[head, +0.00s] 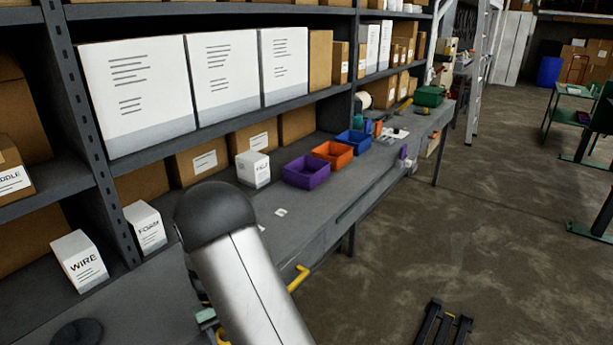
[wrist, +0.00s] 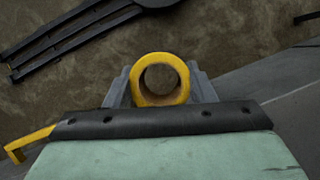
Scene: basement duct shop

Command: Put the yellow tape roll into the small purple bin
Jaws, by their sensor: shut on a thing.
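In the wrist view, my gripper (wrist: 160,90) is shut on the yellow tape roll (wrist: 160,59), with a grey finger on each side of it. The roll's round hole faces the camera. The floor and a bench edge show beyond and below it. In the head view, the small purple bin (head: 307,171) stands on the bench, at the near end of a row of bins. The bin is not in the wrist view.
An orange bin (head: 332,153) and a blue bin (head: 354,142) stand behind the purple bin. A white box (head: 253,169) is to its left. The grey bench (head: 335,197) is mostly clear in front of the bins. Shelving with boxes rises behind. A yellow handle (head: 299,278) projects at the bench's front.

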